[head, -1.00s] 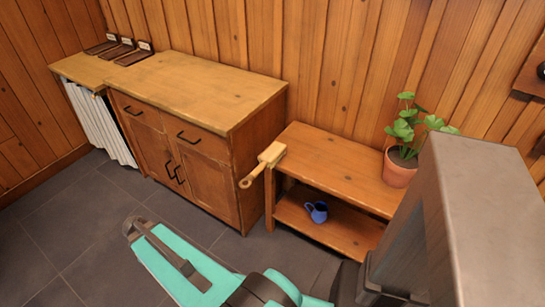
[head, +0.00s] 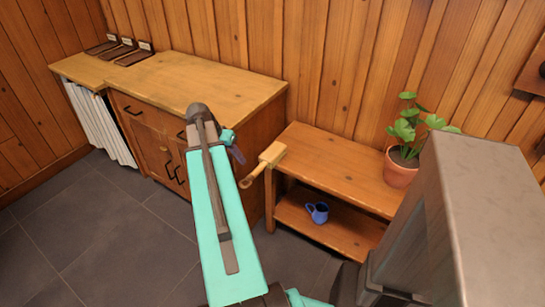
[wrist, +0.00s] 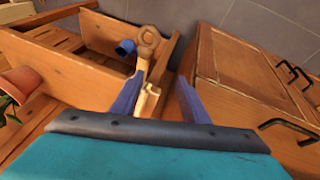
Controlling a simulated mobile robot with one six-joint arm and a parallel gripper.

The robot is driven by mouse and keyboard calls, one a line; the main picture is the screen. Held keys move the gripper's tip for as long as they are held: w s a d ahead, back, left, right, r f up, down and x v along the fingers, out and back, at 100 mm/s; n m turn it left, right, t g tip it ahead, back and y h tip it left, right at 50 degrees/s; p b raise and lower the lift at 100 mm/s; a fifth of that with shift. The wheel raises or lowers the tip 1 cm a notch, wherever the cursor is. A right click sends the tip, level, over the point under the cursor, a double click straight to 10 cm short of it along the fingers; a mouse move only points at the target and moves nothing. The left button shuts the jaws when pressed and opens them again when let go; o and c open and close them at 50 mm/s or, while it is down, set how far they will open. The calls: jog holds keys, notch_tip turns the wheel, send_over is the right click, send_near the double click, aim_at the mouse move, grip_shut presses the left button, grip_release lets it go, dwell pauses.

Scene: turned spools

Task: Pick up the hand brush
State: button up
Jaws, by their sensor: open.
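The hand brush (head: 271,155) is pale wood with a darker, ringed handle. It lies at the left end of the low shelf's top, its handle sticking out past the edge toward the cabinet. My gripper (head: 236,150) is open and empty, just left of the brush in the head view. In the wrist view my gripper (wrist: 161,78) has its two blue fingers apart, and the brush (wrist: 148,52) shows between them, closer to the left finger. That finger partly hides the brush head. I cannot tell the remaining depth between fingers and brush.
The low wooden shelf (head: 330,168) carries a potted plant (head: 400,166) on top and a blue mug (head: 318,212) below. A wooden cabinet (head: 205,85) stands close on the left, behind my arm. Dark items (head: 130,52) sit at its far left. Floor at left is clear.

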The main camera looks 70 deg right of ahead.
jog(key=s+d+r+m, duration=0.1)
jog(key=s+d+r, duration=0.2)
jog(key=r, duration=0.1)
jog(key=shift+s+d+m, duration=0.2)
jog(key=shift+s+m, duration=0.1)
jog(key=shift+s, duration=0.1)
jog(key=shift+f, duration=0.1)
send_over(262, 164)
jog(key=w+a, duration=0.2)
notch_tip(262, 164, down, 8)
jog(key=shift+a+r, duration=0.1)
jog(key=shift+s+d+p+x, duration=0.1)
jog(key=shift+p+x, duration=0.15)
jog(key=shift+x, duration=1.05)
jog(key=shift+s+d+p+x, duration=0.1)
jog(key=shift+s+p+x, duration=0.1)
jog(key=shift+x, duration=1.1)
jog(key=shift+r, duration=0.2)
grip_shut()
